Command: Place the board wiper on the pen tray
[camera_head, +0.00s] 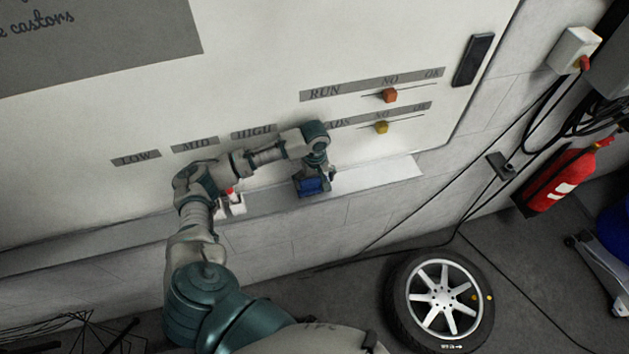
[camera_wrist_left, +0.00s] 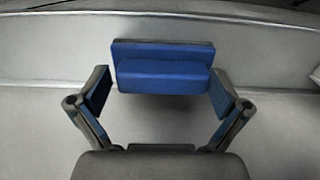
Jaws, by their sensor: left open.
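The board wiper, a blue block with a raised grip, lies between and just beyond the fingertips of my left gripper (camera_wrist_left: 160,91) in the left wrist view (camera_wrist_left: 165,72). Those fingers are open, with blue pads, and a gap shows on either side of the wiper. In the head view the wiper (camera_head: 313,186) is partly hidden by the gripper (camera_head: 313,180). It appears to rest on the pen tray (camera_head: 385,172), the pale ledge along the board's lower edge. The exact contact is hard to see. My right gripper is not in view.
A red-topped marker and white item (camera_head: 233,203) stand on the tray left of the gripper. Orange (camera_head: 390,95) and yellow (camera_head: 381,127) sliders and a black block (camera_head: 473,60) are on the board. A wheel (camera_head: 440,300) lies on the floor. The tray's right end is clear.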

